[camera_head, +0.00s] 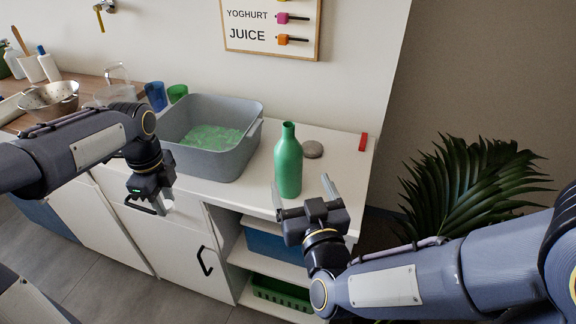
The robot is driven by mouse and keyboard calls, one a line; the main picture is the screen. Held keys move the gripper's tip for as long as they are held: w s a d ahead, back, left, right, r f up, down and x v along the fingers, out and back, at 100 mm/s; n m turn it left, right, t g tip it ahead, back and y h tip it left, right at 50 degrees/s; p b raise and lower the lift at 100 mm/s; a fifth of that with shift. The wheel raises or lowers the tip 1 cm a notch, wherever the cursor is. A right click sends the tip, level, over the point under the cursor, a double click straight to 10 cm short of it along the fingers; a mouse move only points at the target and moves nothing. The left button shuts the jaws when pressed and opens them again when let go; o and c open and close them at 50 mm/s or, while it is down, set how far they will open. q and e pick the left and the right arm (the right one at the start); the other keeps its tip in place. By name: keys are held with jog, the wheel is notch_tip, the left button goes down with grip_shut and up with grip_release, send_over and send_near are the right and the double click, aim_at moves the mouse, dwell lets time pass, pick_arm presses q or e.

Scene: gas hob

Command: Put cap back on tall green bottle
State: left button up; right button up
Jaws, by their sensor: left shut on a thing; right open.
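The tall green bottle (288,163) stands upright on the white counter, right of the grey basin, with no cap seen on its neck. My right gripper (304,195) is open and empty in front of the bottle, by the counter's front edge. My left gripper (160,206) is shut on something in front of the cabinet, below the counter. What it holds is too small and hidden to make out; a dark bar shows beside it.
The grey basin (249,148) holds greenish contents. A red block (363,142) sits at the counter's right edge. A colander (51,98), blue cup (156,96) and green cup (177,93) are at the left. Open shelves hold bins below; a palm (470,185) stands right.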

aim_at(294, 165)
pick_arm(q)
jog(key=shift+f, duration=0.1)
pick_arm(e)
jog(key=x, duration=0.6)
jog(key=shift+w, duration=0.45)
jog(key=shift+a+x, duration=0.2)
jog(key=shift+x, duration=2.45)
